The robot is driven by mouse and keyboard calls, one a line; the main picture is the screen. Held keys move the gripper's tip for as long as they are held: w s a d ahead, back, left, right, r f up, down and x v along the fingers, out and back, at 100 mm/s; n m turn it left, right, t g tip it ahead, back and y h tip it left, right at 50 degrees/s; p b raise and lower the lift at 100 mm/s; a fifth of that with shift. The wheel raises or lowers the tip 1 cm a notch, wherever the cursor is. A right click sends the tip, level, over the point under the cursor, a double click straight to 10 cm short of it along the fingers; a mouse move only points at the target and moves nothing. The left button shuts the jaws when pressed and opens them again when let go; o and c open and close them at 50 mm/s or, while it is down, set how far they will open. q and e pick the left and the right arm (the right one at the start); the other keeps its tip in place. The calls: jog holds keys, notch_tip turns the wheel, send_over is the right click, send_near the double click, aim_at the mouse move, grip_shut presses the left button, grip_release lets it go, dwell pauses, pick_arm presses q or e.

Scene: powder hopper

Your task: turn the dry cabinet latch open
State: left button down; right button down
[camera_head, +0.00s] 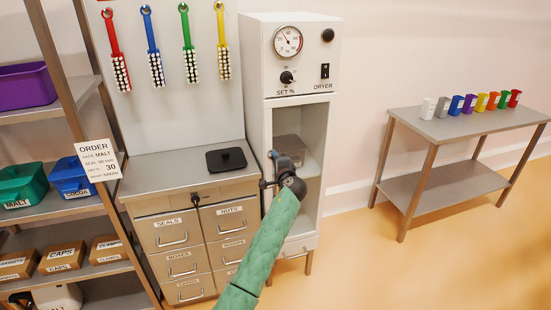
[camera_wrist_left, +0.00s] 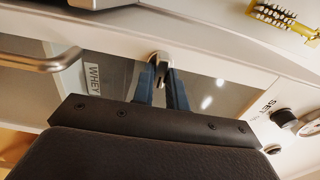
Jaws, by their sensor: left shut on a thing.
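The dry cabinet (camera_head: 255,130) is a tall white unit with a glazed front and a control panel marked DRYER on top. Its latch (camera_wrist_left: 158,57) is a small metal piece at the door frame in the left wrist view. My left gripper (camera_wrist_left: 161,78) is shut on the latch, with one blue-grey finger on either side of it. In the head view my left gripper (camera_head: 272,167) is at the left edge of the cabinet front, and my wrist and green arm hide the latch there. My right gripper is not in view.
A container (camera_head: 287,148) stands inside the cabinet; a WHEY label (camera_wrist_left: 92,76) shows through the glass. A drawer unit (camera_head: 180,218) with a black scale (camera_head: 226,158) is at left. Brushes hang above. A table (camera_head: 445,127) with coloured cups is at right, with open floor before it.

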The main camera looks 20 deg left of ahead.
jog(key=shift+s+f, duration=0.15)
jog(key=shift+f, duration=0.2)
pick_arm(q)
jog(key=c, duration=1.4)
grip_release()
jog(key=shift+d, duration=0.1)
